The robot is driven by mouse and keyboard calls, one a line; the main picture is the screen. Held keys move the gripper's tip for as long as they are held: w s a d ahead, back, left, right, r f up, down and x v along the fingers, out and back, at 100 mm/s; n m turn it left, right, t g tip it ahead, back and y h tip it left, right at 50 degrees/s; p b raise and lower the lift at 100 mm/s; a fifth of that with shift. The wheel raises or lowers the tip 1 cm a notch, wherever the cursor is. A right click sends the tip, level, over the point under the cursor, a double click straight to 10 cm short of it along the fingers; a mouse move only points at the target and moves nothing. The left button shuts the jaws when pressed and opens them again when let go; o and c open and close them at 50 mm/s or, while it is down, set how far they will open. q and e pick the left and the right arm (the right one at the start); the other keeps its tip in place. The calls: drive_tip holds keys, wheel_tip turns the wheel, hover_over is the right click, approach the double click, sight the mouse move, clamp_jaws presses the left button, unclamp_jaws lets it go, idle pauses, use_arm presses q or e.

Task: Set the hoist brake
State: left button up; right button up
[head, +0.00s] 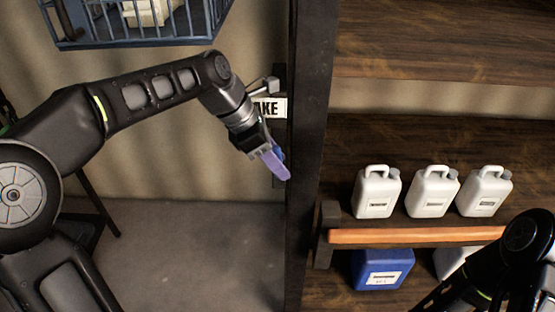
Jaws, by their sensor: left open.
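The hoist brake is on a dark post (309,150). A white label (273,108), partly covered by my left arm, shows the letters "KE". A small grey lever (262,86) sticks out just above the label, beside my wrist. My left gripper (275,163) is below the label, in front of the post's left side, with its purple fingers pointing down and right. It holds nothing that I can see. Whether it touches the post is unclear. Of my right arm, only dark links show at the bottom right; its gripper is out of view.
A blue barred cage (140,42) with a pale load hangs at the top left. Right of the post, wooden shelves hold white jugs (433,192) behind an orange-brown rail (415,235). A blue jug (382,270) stands below. The floor (190,250) at lower left is clear.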

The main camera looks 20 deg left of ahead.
use_arm(q)
drive_tip(key=b+v, duration=0.1)
drive_tip(key=v, duration=0.6)
drive_tip(key=shift+a+r, duration=0.15)
drive_tip(key=shift+r, duration=0.2)
drive_tip(key=shift+s, duration=0.1)
